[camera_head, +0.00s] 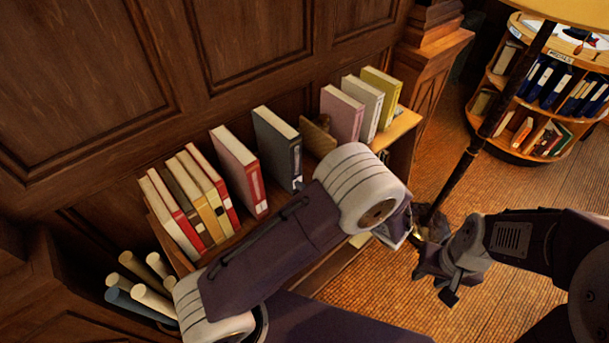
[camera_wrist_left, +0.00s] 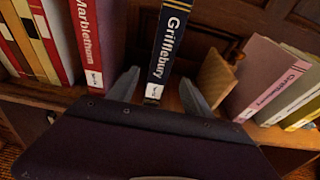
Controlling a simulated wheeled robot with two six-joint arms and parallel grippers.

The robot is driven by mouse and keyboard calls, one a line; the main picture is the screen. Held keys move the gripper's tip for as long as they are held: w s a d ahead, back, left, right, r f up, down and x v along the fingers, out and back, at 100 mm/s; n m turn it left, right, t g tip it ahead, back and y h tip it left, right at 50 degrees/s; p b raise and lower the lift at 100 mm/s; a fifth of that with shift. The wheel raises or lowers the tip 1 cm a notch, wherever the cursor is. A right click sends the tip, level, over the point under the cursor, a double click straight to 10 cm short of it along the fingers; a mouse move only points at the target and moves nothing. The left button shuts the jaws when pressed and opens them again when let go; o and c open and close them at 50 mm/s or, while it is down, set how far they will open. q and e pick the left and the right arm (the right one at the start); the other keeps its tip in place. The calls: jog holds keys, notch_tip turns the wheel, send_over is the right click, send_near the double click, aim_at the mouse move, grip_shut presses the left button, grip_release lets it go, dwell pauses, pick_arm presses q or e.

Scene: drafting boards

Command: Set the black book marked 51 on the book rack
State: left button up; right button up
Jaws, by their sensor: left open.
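A dark, near-black book (camera_head: 277,148) stands upright in the row on the low wooden bookcase (camera_head: 405,125). In the left wrist view the spine of this dark book (camera_wrist_left: 168,45) reads Griffiebury; the small label at its foot is too small to read. My left gripper (camera_wrist_left: 160,78) is open, one finger on each side of the lower spine; I cannot tell whether they touch it. In the head view my left arm hides this gripper. My right gripper (camera_head: 448,278) hangs over the floor, away from the books; its finger opening is unclear. I make out no separate book rack.
A red book (camera_head: 238,170) stands left of the dark book. A brown wooden piece (camera_head: 318,136) and a pink book (camera_head: 341,115) stand to its right. Rolled papers (camera_head: 140,280) stand at the lower left. A lamp pole (camera_head: 480,145) and round bookcase (camera_head: 520,110) are at the right.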

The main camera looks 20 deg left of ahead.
pick_arm(q)
jog(key=s+a+f+n+g+h, duration=0.3)
jog(key=s+a+n+g, duration=0.4)
jog(key=s+n, duration=0.15)
jog(key=s+d+n+h, duration=0.1)
jog(key=s+n+h, duration=0.2)
jog(key=n+h, duration=0.2)
jog(key=s+d+f+n+h, duration=0.1)
jog(key=n+h, duration=0.4)
jog(key=n, duration=0.6)
jog(key=s+d, duration=0.1)
jog(key=s, duration=0.1)
jog(key=shift+s+f, duration=0.2)
jog(key=shift+s, duration=0.1)
